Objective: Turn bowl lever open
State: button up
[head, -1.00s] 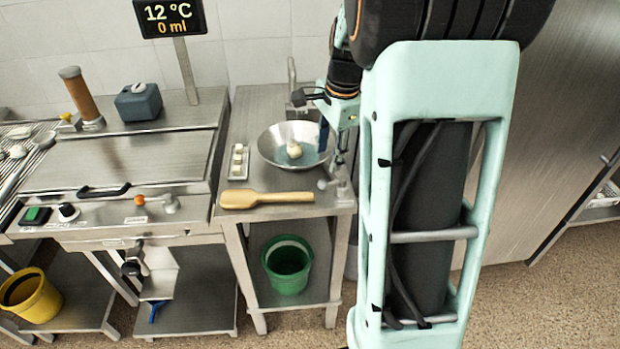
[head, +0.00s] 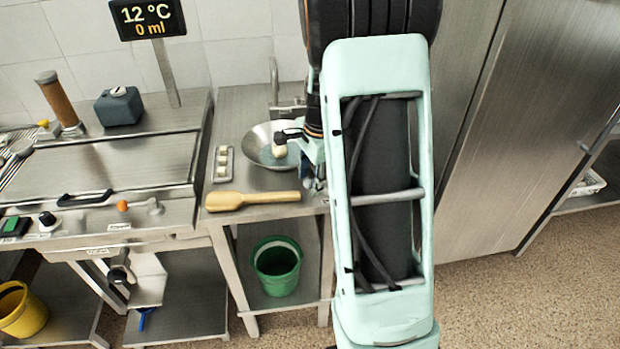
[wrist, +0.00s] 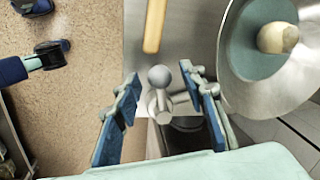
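The bowl lever (wrist: 160,77), a grey metal stem with a round ball end, stands between my gripper's fingers in the wrist view. My gripper (wrist: 161,82) is open, with one blue-padded finger on each side of it; I see no clear grip on it. The metal bowl (wrist: 238,88) is just right of the right finger, holding bluish liquid and a pale round lump (wrist: 277,38). In the head view the bowl (head: 256,141) sits on the steel table, partly covered by my arm. The lever is hidden there behind my arm and gripper.
A wooden paddle (head: 252,199) lies along the table's front edge. A small tray of pale pieces (head: 222,163) is left of the bowl. A green bucket (head: 277,268) stands on the shelf below. A display (head: 147,17) reads 12 °C and 0 ml. A steel cabinet (head: 500,120) is at right.

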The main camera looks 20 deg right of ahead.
grip_shut()
jog(key=n+b, duration=0.1)
jog(key=s+n, duration=0.1)
jog(key=n, duration=0.1)
jog(key=shift+s+d+y+b, duration=0.1)
jog(key=shift+s+y+b, duration=0.15)
jog(key=shift+y+b, duration=0.1)
jog(key=n, duration=0.1)
jog(key=s+n, duration=0.1)
jog(key=n, duration=0.1)
jog(key=shift+s+d+b, duration=0.1)
jog(key=shift+d+b, duration=0.15)
jog(key=shift+b, duration=0.15)
jog(key=n, duration=0.1)
jog(key=s+d+n, duration=0.1)
jog(key=n, duration=0.1)
jog(key=n+g+y, duration=0.1)
jog(key=shift+s+d+n, duration=0.15)
jog(key=shift+s+n, duration=0.15)
jog(key=shift+n, duration=0.1)
jog(key=n, duration=0.1)
jog(key=d+n, duration=0.1)
jog(key=n, duration=0.1)
jog(key=shift+s+d+g, duration=0.1)
jog(key=shift+s+g, duration=0.2)
jog(key=shift+s, duration=0.1)
jog(key=shift+s+d+n, duration=0.1)
jog(key=shift+d+n, duration=0.35)
jog(key=shift+n, duration=0.65)
